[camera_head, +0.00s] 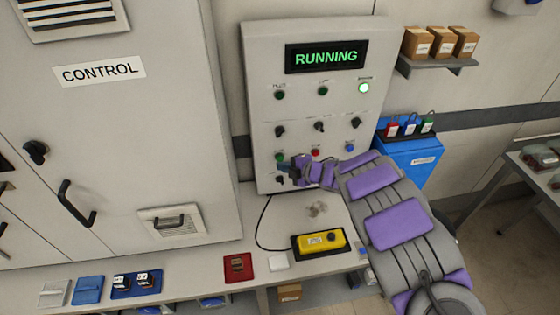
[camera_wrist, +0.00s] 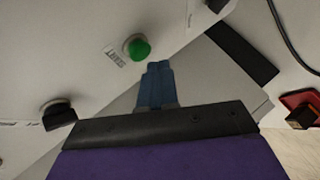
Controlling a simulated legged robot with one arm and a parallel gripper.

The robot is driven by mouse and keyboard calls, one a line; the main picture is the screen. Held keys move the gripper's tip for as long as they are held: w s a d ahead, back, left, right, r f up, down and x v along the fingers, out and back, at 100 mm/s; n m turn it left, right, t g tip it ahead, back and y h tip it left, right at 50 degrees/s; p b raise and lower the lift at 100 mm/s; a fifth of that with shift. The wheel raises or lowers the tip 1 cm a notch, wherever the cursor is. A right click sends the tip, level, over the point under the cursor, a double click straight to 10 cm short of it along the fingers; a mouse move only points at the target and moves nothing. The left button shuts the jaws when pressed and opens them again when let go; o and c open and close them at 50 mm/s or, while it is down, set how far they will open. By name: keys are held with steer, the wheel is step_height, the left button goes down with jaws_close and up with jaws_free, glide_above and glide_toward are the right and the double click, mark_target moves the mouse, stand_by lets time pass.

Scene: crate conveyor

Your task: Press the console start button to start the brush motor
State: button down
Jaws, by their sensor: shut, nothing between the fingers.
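The console (camera_head: 258,100) is a light grey panel on the back of the bench. Its display (camera_head: 325,57) reads RUNNING in green, and a lamp (camera_head: 364,88) at its upper right glows. The green start button (camera_head: 280,157) is at the lower left of the panel; in the wrist view the green button (camera_wrist: 138,48) has a small label beside it. My gripper (camera_head: 284,168) is at the panel's lower left, close to the green button. In the wrist view my gripper's blue fingers (camera_wrist: 158,72) are together and empty, just below and right of the button, seemingly not covering it.
Red (camera_head: 315,152) and blue (camera_head: 349,147) buttons and several black knobs share the panel. A yellow box (camera_head: 320,241) with a cable lies on the bench. A grey CONTROL cabinet (camera_head: 190,110) stands left. A blue bin (camera_head: 410,160) stands right.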

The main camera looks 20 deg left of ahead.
steer(key=shift+s+d, duration=0.15)
steer(key=s, duration=0.1)
steer(key=s+d+b, duration=0.2)
steer(key=s, duration=0.1)
steer(key=shift+s+d, duration=0.1)
steer(key=shift+d, duration=0.15)
stand_by(0.4)
stand_by(0.6)
